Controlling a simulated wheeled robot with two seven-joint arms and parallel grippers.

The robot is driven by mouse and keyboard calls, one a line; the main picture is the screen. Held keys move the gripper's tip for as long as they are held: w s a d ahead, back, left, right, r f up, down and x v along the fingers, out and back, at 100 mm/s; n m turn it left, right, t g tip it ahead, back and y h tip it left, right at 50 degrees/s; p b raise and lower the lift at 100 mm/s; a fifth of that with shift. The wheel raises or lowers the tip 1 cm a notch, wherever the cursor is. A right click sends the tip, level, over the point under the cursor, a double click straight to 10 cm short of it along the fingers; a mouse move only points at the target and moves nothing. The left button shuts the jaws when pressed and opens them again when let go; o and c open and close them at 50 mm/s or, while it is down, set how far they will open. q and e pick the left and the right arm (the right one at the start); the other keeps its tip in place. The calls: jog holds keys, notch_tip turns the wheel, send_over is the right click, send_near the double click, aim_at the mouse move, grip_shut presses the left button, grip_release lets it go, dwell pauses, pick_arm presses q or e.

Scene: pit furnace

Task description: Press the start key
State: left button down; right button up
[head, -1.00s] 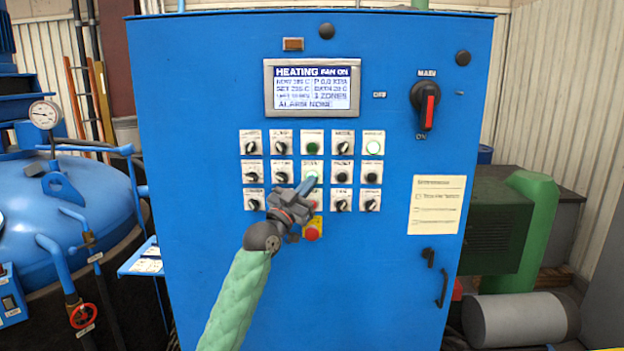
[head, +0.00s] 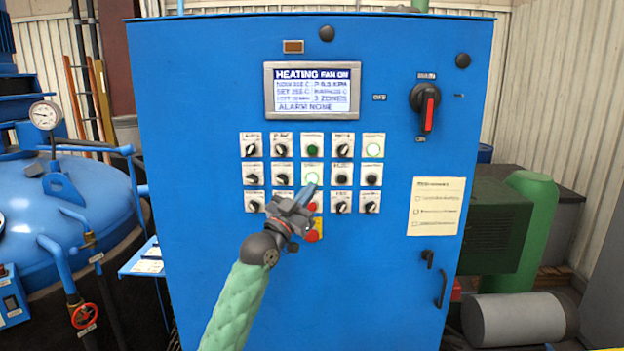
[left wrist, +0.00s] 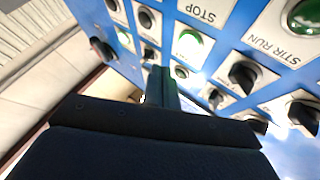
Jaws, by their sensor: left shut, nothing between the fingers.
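The start key (head: 312,179) is a green key in the middle column of the blue cabinet's key panel, second row, and it glows. Its label in the head view is small but seems to read START. My left gripper (head: 308,190) is shut and empty, its fingertips just below the key in the picture. I cannot tell whether they touch the panel. In the left wrist view the shut fingers (left wrist: 161,82) point at the panel, and a lit green key (left wrist: 189,42) shows beyond them. Its own label is not clear. My right gripper is out of view.
The display (head: 312,89) reads HEATING, FAN ON, ALARM NONE. A red key (head: 311,207) is partly behind my gripper, with a red mushroom button (head: 313,236) below. Black knobs surround the keys. A red-handled main switch (head: 427,108) is at upper right.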

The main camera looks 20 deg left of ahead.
pick_arm(q)
jog(key=shift+s+d+p, duration=0.15)
jog(key=shift+s+d, duration=0.05)
jog(key=shift+s, duration=0.4)
jog(key=shift+s+d+p, duration=0.15)
jog(key=shift+s, duration=0.45)
jog(key=shift+f, duration=0.1)
